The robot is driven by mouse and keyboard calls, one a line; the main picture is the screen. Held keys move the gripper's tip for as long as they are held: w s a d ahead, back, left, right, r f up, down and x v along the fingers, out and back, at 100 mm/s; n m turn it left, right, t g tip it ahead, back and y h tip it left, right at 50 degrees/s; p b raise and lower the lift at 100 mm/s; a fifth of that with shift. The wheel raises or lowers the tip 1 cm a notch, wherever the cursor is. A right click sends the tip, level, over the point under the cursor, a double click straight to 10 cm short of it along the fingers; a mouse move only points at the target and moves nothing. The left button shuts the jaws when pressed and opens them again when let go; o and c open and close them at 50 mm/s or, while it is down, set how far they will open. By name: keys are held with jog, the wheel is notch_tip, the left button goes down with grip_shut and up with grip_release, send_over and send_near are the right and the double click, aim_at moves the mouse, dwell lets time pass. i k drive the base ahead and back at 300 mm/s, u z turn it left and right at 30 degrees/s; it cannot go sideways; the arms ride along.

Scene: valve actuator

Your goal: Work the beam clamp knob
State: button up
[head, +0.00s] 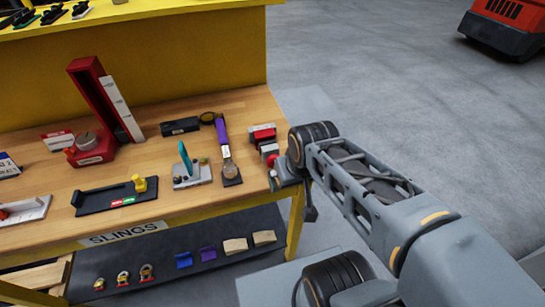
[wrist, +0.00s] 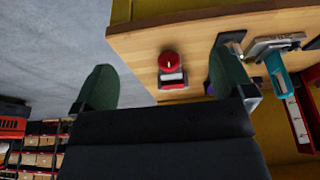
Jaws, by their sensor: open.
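A red clamp (head: 262,132) with a pale label stands at the right end of the wooden bench. Its round red knob (head: 269,149) is partly hidden by my arm in the head view. In the wrist view the knob (wrist: 169,61) shows whole, with a small pale mark on top. The labelled red body (wrist: 173,80) is just below it there. My gripper (wrist: 163,62) is open and empty, its two green fingers wide apart. The knob appears between them, apart from both. In the head view my gripper (head: 281,178) is at the bench's right edge, beside the clamp.
A purple-handled tool (head: 221,133) and a teal-levered fixture (head: 187,165) stand left of the clamp. A red upright frame (head: 93,90) and a red block with a grey knob (head: 88,145) stand farther left. A lower shelf (head: 150,270) holds shackles and blocks.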

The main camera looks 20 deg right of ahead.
aim_at(270, 161)
jog(key=z, duration=1.2)
jog(key=k, duration=0.85)
jog(key=u, duration=1.45)
jog(key=i, duration=0.5)
